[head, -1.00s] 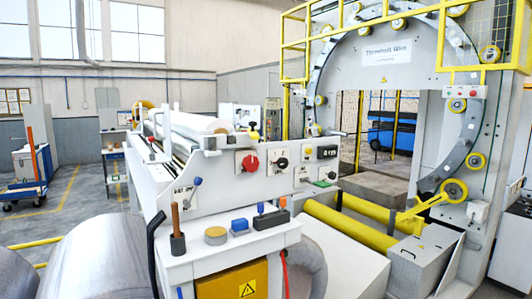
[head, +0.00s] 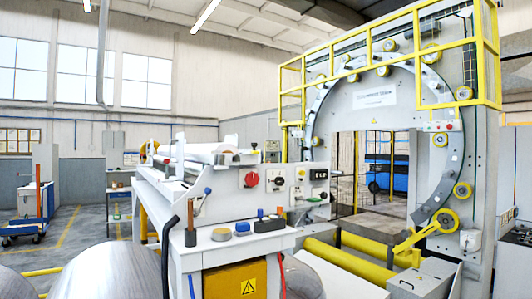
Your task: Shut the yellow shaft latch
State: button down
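A white film roll on a shaft (head: 205,149) lies along the top of the white machine console (head: 222,181). Another yellow part (head: 152,146) shows at the far end of the roll. Both are small, and I cannot tell which is the shaft latch or whether it is open or shut. My gripper is not in view.
A front shelf (head: 215,241) on the console holds small tools and blocks. Large metal coils (head: 105,270) stand at the lower left. The big wrapping ring (head: 318,100) with yellow railings stands at right, with yellow rollers (head: 350,265) below. Floor at left is mostly open.

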aim_at(254, 145)
jog(key=z, duration=0.6)
jog(key=i, duration=2.35)
jog(key=u, duration=0.85)
jog(key=i, duration=0.35)
jog(key=u, duration=0.15)
